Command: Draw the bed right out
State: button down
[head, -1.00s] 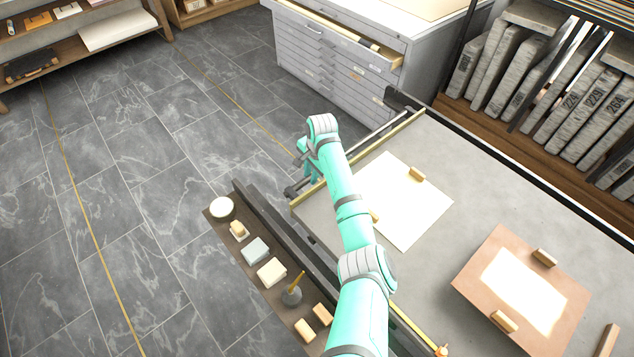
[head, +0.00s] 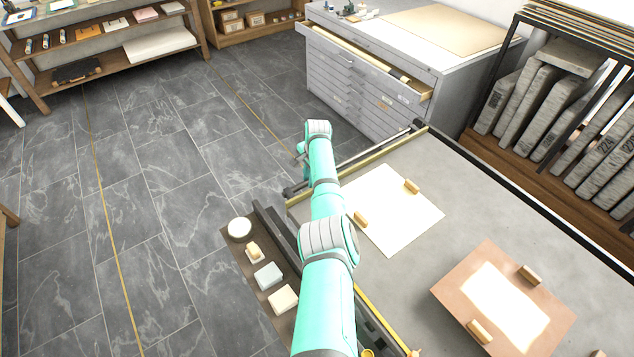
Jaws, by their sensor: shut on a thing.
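The bed (head: 470,210) is a wide grey slab with brass edge strips, running from the middle to the lower right of the head view. A bar handle (head: 372,151) runs along its far left end. My teal arm reaches over the bed's near left side to that end. My gripper (head: 302,152) is at the near part of the bar, shut on it as far as I can see. The fingers are small and partly hidden by my wrist.
A pale sheet (head: 400,225) and a brown plate (head: 455,287) with wooden blocks lie on the bed. A tool ledge (head: 243,262) runs along the near side. A drawer cabinet (head: 350,95) stands beyond. Open tiled floor (head: 180,160) lies left.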

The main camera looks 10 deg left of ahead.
jog(key=shift+w+a+r, duration=0.1)
jog(key=shift+w+a, duration=0.1)
jog(key=shift+w, duration=0.25)
jog(key=shift+s, duration=0.1)
jog(key=c, duration=1.9)
grip_release()
jog(key=shift+d, duration=0.4)
jog(key=shift+s+a, duration=0.1)
jog(key=shift+s, duration=0.05)
jog(key=shift+a, duration=0.1)
